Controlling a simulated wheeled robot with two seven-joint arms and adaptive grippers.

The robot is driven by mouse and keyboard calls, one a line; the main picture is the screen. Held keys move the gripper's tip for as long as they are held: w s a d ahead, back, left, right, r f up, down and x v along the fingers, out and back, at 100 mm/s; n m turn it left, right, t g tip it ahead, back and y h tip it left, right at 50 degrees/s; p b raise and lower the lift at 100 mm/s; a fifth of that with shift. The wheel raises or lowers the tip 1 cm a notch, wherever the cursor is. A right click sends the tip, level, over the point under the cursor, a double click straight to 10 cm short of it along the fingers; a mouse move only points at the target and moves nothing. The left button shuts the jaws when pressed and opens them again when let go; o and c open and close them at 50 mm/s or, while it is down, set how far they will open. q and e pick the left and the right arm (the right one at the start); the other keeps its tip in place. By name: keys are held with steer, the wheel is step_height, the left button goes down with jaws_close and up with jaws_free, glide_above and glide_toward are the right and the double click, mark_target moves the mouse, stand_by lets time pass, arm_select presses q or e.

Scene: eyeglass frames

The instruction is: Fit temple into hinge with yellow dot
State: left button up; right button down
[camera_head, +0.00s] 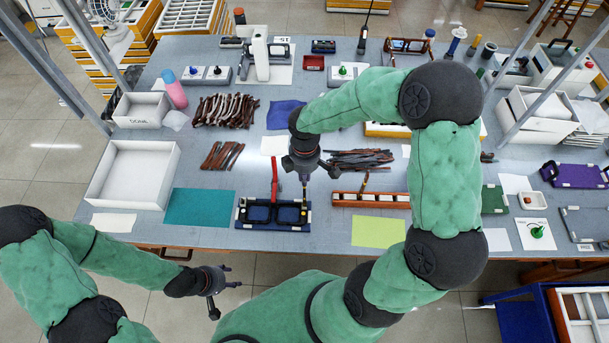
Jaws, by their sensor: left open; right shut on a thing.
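The dark eyeglass frame front (260,213) lies in a dark blue fixture (240,224) near the table's front edge. A red upright piece (275,172) stands at its back. My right gripper (304,178) is above and behind the fixture's right side. It is shut on a temple that is mostly hidden; only a thin dark bit below the fingers shows. My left gripper (224,290) is open and empty, low in front of the table's front edge, away from the fixture.
A teal mat (200,207) lies left of the fixture, with an empty white tray (130,200) beyond it. A wooden rack (370,201) and a yellow-green sheet (378,232) are to the right. Loose temples lie in piles (225,110) behind. My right arm covers part of the table.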

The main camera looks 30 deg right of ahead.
steer(key=shift+f+b, duration=0.35)
steer(key=shift+f, duration=0.15)
stand_by(0.3)
steer(key=c, duration=1.3)
jaws_free()
steer(key=shift+w+d+r+p, duration=0.1)
steer(key=shift+w+r+p, duration=0.05)
steer(key=shift+r+p, duration=3.1)
steer(key=shift+r+b, duration=0.25)
steer(key=shift+b, duration=0.1)
